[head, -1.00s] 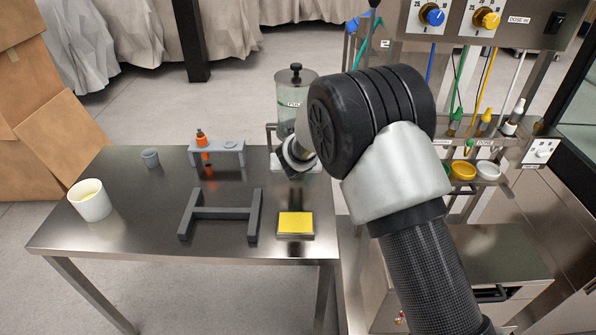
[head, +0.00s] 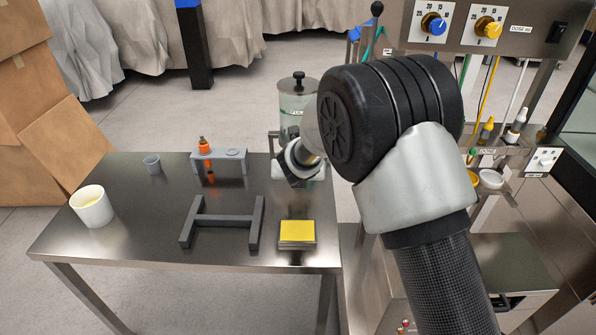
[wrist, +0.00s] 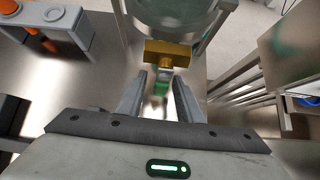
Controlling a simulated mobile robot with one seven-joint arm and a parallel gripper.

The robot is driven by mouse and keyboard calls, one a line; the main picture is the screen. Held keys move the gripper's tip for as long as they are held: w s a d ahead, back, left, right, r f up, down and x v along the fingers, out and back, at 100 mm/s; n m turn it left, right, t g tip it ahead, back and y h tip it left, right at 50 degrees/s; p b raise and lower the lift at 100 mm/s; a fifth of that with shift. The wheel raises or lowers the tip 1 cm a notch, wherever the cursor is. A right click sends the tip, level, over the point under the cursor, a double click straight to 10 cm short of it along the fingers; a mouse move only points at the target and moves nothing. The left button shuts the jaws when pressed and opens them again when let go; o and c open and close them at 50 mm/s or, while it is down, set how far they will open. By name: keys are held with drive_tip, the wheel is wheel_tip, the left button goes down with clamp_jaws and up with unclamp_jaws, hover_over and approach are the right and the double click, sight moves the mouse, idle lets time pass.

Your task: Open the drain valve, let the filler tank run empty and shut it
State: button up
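I see no contact with the valve. In the head view my arm hides the fingers and valve.
A dosing machine (head: 480,40) stands at right.

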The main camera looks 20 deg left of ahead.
drive_tip(key=p+v, duration=0.2)
drive_tip(key=v, duration=1.2)
drive_tip(key=shift+s+r, duration=0.1)
drive_tip(key=shift+s, duration=0.05)
drive_tip(key=d+r+m+h, duration=0.2)
drive_tip(key=d+r+m, duration=0.35)
drive_tip(key=d, duration=0.35)
drive_tip(key=w+d+r+m+h, duration=0.1)
drive_tip(key=d+r+m, duration=0.4)
drive_tip(key=d, duration=0.4)
drive_tip(key=d+r+m+h, duration=0.2)
drive_tip(key=d+r+m, duration=0.1)
drive_tip(key=d+m, duration=0.5)
drive_tip(key=s+d+r+m+g+h, duration=0.1)
drive_tip(key=s+d+r+m, duration=0.1)
drive_tip(key=s+d+m, duration=1)
drive_tip(key=s+d+m+g+y, duration=0.1)
drive_tip(key=s+m+y, duration=0.1)
drive_tip(key=s+m, duration=0.85)
wheel_tip(320, 180, up, 21)
drive_tip(key=p, duration=2.2)
drive_tip(key=shift+r+n+g, duration=0.25)
drive_tip(key=shift+n+g, duration=0.05)
